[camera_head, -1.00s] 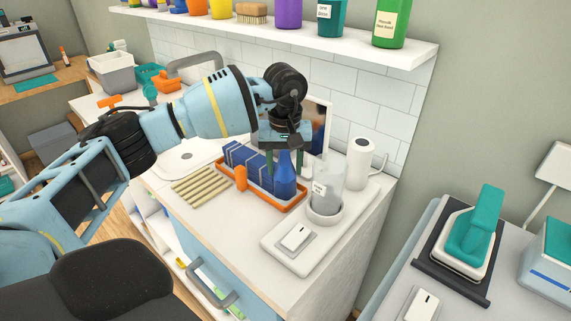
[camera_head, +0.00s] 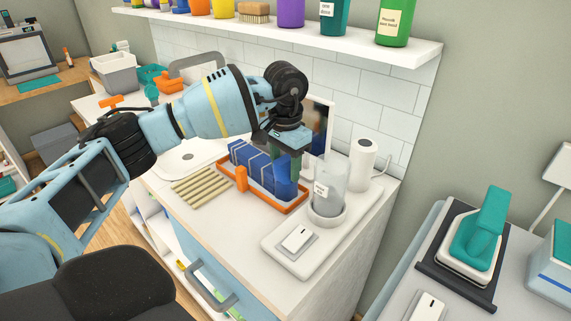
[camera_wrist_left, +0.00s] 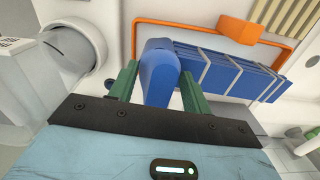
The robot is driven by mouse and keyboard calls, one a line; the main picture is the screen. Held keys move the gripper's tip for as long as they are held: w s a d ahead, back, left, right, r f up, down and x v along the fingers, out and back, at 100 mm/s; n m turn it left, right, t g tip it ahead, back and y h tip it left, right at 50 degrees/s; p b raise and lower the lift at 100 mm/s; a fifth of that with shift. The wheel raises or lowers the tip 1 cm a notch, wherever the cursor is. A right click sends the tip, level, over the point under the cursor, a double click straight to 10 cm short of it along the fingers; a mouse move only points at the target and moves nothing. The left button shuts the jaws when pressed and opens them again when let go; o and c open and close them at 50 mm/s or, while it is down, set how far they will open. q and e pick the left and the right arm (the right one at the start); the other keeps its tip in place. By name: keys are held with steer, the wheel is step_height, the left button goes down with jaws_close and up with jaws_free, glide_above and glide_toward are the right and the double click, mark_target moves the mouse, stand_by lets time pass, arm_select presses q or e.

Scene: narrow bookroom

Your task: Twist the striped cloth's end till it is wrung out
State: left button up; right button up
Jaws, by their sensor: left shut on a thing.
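The blue cloth with pale stripes (camera_head: 250,158) lies along an orange-rimmed tray (camera_head: 280,207) on the white counter. Its near right end (camera_head: 284,184) is a smooth, plain blue piece. My left gripper (camera_head: 290,165) reaches down over that end and is shut on it. In the left wrist view the green fingers (camera_wrist_left: 157,90) stand on both sides of the blue end (camera_wrist_left: 160,72), and the striped part (camera_wrist_left: 225,75) runs off to the right. My right gripper is not in view.
A clear container (camera_head: 328,190) in a white base stands close to the right of the tray. A white cylinder (camera_head: 362,160) is behind it. A slatted rack (camera_head: 201,186) lies left of the tray. A shelf (camera_head: 300,30) with bottles hangs above.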

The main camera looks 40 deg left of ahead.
arm_select(q)
steer(key=o, duration=1)
steer(key=o, duration=0.4)
